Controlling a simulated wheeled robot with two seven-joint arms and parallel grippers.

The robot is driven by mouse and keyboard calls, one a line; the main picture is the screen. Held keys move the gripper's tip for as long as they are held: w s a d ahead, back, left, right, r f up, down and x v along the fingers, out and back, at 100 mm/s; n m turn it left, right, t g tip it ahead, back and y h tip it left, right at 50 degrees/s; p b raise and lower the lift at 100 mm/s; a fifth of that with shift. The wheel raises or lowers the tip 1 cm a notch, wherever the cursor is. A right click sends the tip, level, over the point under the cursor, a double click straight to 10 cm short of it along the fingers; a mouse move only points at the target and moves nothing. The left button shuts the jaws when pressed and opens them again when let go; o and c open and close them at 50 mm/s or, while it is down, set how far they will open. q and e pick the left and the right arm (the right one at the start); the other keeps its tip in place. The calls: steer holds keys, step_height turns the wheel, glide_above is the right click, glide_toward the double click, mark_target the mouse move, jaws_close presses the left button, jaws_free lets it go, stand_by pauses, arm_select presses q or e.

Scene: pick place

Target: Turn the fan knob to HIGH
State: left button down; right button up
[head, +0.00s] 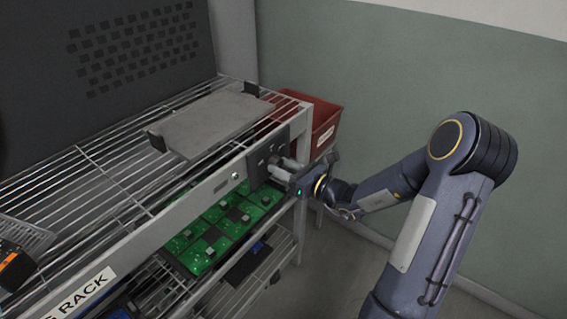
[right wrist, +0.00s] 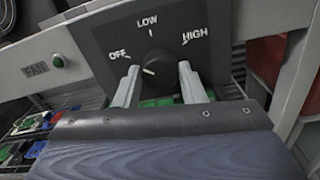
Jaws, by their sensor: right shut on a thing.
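The fan knob (right wrist: 157,67) is a round black dial on a dark panel (right wrist: 105,36) marked OFF, LOW and HIGH from left to right. Its white pointer mark is on the left side, toward OFF. In the head view the panel (head: 257,160) is on the front rail of the rack. My right gripper (head: 279,167) reaches it from the right. In the right wrist view its two pale fingers are on either side of the knob, shut on it. The knob itself is hidden by the gripper in the head view. My left gripper is not in view.
A rack (head: 128,252) with wire shelves holds a grey plate (head: 210,122) on top and green circuit boards (head: 205,245) below. A red bin (head: 325,117) is behind the rack's right end. A green button (right wrist: 57,62) is left of the panel, beside a FAN label.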

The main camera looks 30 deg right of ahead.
steer(key=m+p, duration=1.1)
steer(key=shift+r, duration=0.2)
steer(key=shift+m+p, duration=0.85)
steer(key=shift+m, duration=0.05)
steer(key=m+p, duration=0.3)
steer(key=m, duration=0.2)
steer(key=shift+p, duration=0.4)
steer(key=shift+f+m+p, duration=0.2)
steer(key=shift+m+p, duration=0.65)
steer(key=shift+m, duration=1.25)
steer(key=o, duration=1)
